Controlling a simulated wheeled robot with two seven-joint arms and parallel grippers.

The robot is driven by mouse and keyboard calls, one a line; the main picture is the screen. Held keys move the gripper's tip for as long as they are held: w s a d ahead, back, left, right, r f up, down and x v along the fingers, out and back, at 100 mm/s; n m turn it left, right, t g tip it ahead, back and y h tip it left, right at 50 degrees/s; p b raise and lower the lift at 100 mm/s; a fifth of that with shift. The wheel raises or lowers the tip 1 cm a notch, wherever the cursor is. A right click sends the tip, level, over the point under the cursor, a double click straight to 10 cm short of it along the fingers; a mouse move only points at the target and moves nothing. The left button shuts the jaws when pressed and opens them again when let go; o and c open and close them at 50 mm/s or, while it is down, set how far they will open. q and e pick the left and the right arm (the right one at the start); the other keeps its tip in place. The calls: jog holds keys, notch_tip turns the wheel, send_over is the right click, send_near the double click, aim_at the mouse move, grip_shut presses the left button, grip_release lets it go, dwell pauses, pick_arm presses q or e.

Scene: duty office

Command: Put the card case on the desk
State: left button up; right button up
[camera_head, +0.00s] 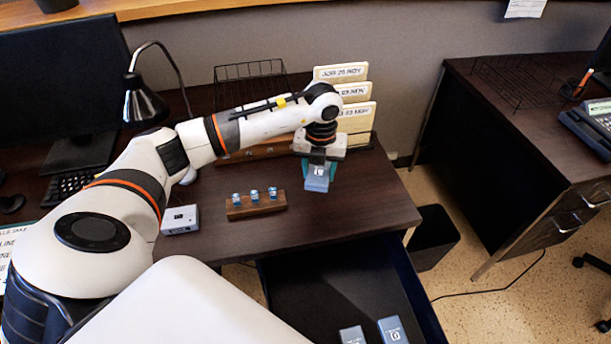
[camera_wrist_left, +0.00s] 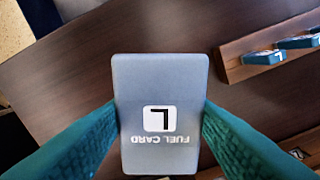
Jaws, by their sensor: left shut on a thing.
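The card case is a blue-grey flat box marked "FUEL CARD" with an "L" in a white square; it fills the middle of the left wrist view (camera_wrist_left: 163,85). In the head view the card case (camera_head: 317,172) hangs below my left gripper (camera_head: 318,163), over the right part of the dark wooden desk (camera_head: 365,200). My left gripper's teal fingers are shut on its two sides. I cannot tell whether the case touches the desk top. My right gripper is not in view.
A wooden rack with several blue-topped items (camera_head: 256,203) stands left of the case, with a small grey box (camera_head: 180,220) beyond it. Card files (camera_head: 357,118) stand behind. An open drawer (camera_head: 350,285) below holds two similar cases (camera_head: 393,331). The desk's right part is clear.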

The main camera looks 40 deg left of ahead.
aim_at(318, 196)
pick_arm(q)
jog(key=shift+f, duration=3.35)
jog(key=shift+f, duration=0.2)
jog(key=o, duration=1)
jog(key=shift+c, duration=0.2)
jog(key=shift+r, duration=0.1)
notch_tip(318, 196, up, 12)
jog(key=shift+r+b, duration=0.15)
jog(key=shift+b, duration=0.15)
